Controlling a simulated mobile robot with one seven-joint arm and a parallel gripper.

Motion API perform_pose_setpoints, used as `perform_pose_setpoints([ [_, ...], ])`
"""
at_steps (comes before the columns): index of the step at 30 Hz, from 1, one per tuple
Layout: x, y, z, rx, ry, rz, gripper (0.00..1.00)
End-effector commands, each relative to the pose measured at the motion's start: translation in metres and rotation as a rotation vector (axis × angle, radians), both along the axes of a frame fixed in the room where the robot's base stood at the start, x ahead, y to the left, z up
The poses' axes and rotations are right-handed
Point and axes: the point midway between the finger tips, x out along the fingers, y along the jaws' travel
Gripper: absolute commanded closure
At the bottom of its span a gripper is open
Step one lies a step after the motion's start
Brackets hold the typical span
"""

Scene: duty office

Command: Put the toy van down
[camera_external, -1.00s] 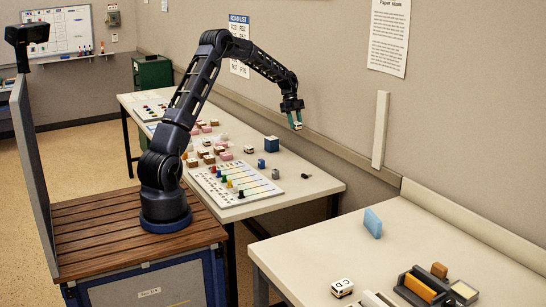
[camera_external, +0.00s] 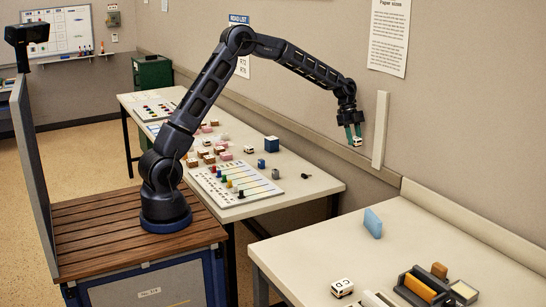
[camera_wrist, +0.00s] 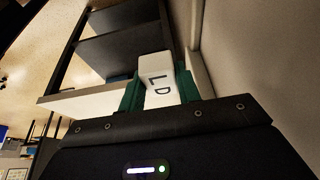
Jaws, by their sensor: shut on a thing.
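The toy van (camera_external: 356,142) is small and white with dark marks. My gripper (camera_external: 354,134) is shut on it and holds it in the air, over the gap between the two tables and near the wall.
The farther table (camera_external: 310,170) holds many small blocks. A white upright strip (camera_external: 380,130) is on the wall.

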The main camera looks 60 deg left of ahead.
Motion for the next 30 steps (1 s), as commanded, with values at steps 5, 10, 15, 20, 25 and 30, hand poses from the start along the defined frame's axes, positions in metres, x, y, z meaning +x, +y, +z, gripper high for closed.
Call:
perform_pose_setpoints([
  [5, -0.014, -0.079, 0.008, -0.001, -0.003, -0.009, 0.89],
  [10, -0.035, -0.151, 0.015, 0.000, -0.001, -0.010, 0.89],
  [15, -0.061, -0.220, 0.023, 0.000, -0.002, -0.012, 0.89],
  [20, -0.092, -0.283, 0.029, 0.000, -0.001, -0.014, 0.89],
  [25, -0.132, -0.346, 0.037, 0.000, -0.002, -0.015, 0.89],
  [30, -0.176, -0.405, 0.044, 0.000, -0.001, -0.019, 0.89],
])
